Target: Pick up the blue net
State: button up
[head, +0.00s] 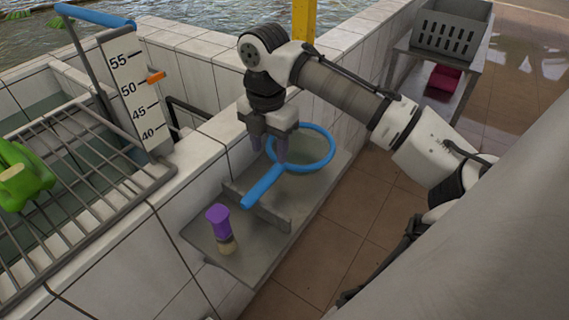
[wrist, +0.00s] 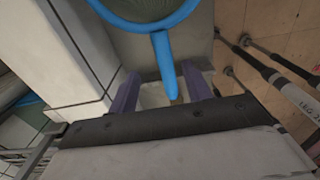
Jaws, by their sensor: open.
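The blue net (head: 264,186) has a round hoop and a straight handle. It rests on a grey shelf (head: 215,253) against the tiled wall, its handle pointing toward the lower left across a low raised lip. My gripper (head: 269,154) is open and points down over the net, where handle and hoop meet in the head view. In the wrist view the handle of the net (wrist: 164,63) runs between the two purple fingers of my gripper (wrist: 162,90). No finger visibly grips it. I cannot tell the exact height left between fingertips and handle.
A brush with a purple handle (head: 218,219) stands at the near end of the shelf. A tiled tank wall, a metal rack (head: 75,185) with a green object (head: 22,175), and a numbered gauge board (head: 133,88) are to the left. A grey crate (head: 449,35) sits behind right.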

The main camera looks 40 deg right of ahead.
aim_at(273, 171)
notch_tip(273, 171, down, 3)
jog(key=shift+f, duration=0.15)
jog(key=shift+s+d+f+p, duration=0.1)
jog(key=shift+f+p, duration=0.15)
jog(key=shift+f, duration=1.1)
jog(key=shift+s+d+f+p, duration=0.1)
jog(key=shift+f+p, duration=0.1)
jog(key=shift+f, duration=1.1)
jog(key=shift+c, duration=0.3)
grip_shut()
jog(key=shift+r, duration=0.1)
